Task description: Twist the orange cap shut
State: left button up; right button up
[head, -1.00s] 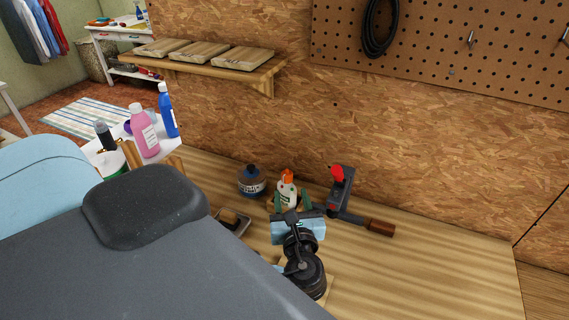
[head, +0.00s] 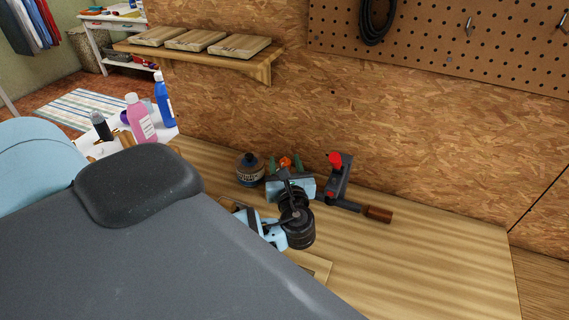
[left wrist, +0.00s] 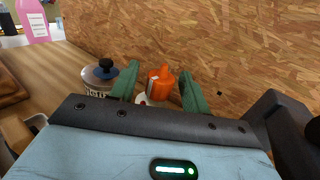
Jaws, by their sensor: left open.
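The orange cap (head: 286,162) sits on a bottle at the back of the workbench. In the left wrist view the orange cap (left wrist: 160,84) is a tapered nozzle, and a bit of the white bottle (left wrist: 142,100) shows below it. The rest of the bottle is hidden behind my gripper. My left gripper (head: 284,166) is open, with one green finger on each side of the cap. In the left wrist view gaps show between the cap and both fingers of the gripper (left wrist: 160,91). My right gripper is not in view.
A dark-lidded jar (head: 250,169) stands close to the left of my left gripper. A red-and-black tool with a wooden handle (head: 378,214) lies to the right. The chipboard wall (head: 420,150) is close behind. The bench's right part (head: 450,260) is clear.

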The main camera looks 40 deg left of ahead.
pick_arm(q)
jog(key=shift+w+a, duration=0.15)
jog(key=shift+c, duration=0.4)
jog(key=c, duration=0.9)
jog(key=shift+m+t+h, duration=1.8)
jog(key=shift+h, duration=0.4)
jog(key=o, duration=1)
